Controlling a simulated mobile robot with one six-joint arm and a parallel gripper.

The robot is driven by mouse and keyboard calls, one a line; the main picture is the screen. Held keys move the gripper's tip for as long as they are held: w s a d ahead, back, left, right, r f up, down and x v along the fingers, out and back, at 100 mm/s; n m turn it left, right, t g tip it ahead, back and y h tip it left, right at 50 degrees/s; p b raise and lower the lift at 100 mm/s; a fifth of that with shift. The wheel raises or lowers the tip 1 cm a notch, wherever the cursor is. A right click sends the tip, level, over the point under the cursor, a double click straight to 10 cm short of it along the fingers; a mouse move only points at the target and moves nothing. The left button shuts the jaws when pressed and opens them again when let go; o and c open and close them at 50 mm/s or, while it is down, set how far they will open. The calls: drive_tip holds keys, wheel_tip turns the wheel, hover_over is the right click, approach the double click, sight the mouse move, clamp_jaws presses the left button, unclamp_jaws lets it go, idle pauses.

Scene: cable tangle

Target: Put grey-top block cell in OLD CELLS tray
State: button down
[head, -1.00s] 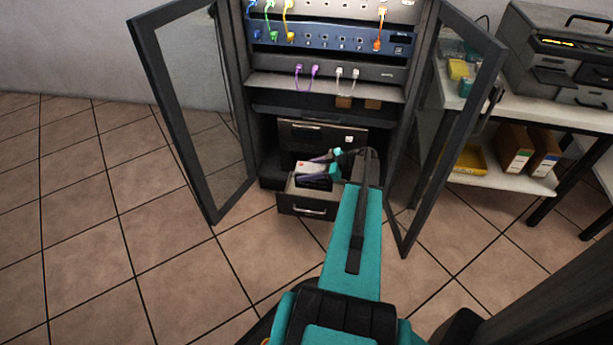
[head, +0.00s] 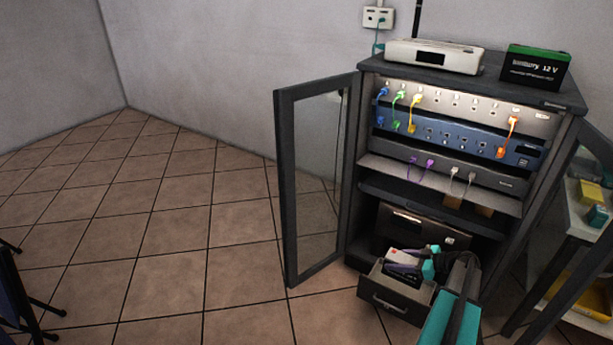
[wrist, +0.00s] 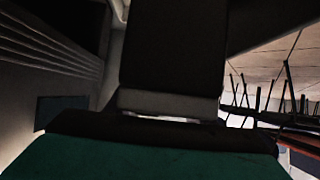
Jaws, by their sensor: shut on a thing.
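My gripper (head: 407,261) reaches into the drawer from the right and is shut on the cell's top. In the wrist view the cell (wrist: 170,50) is a large dark shape close to the camera, with a grey band along its near edge. I cannot make out a tray labelled OLD CELLS.
A green-topped battery (head: 536,78) and a white device (head: 433,57) stand on the cabinet. The left glass door (head: 316,180) is open. A yellow tray (head: 590,312) lies on a shelf at right. Floor at left is clear, with dark stand legs at the edge.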

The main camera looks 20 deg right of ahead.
drive_tip(key=shift+w+r, duration=0.1)
drive_tip(key=shift+r, duration=0.15)
drive_tip(key=w+a+r+n+g+y+p, duration=0.1)
drive_tip(key=w+a+r+p, duration=0.3)
drive_tip(key=a+r+p, duration=0.5)
drive_tip(key=w+a+r+n+g+y+p, duration=0.1)
drive_tip(key=w+a+r+p, duration=0.3)
drive_tip(key=a+r, duration=1.8)
drive_tip(key=w+a+r+n+g+y+p, duration=0.1)
drive_tip(key=w+a+r+p, duration=0.3)
drive_tip(key=a+r+p, duration=1)
wheel_tip(320, 180, up, 9)
drive_tip(key=shift+w+a+f+n+y+p, duration=0.1)
drive_tip(key=shift+w+a+n+y+p, duration=0.25)
drive_tip(key=shift+a+n, duration=0.4)
drive_tip(key=shift+s, duration=0.1)
drive_tip(key=shift+a, duration=0.15)
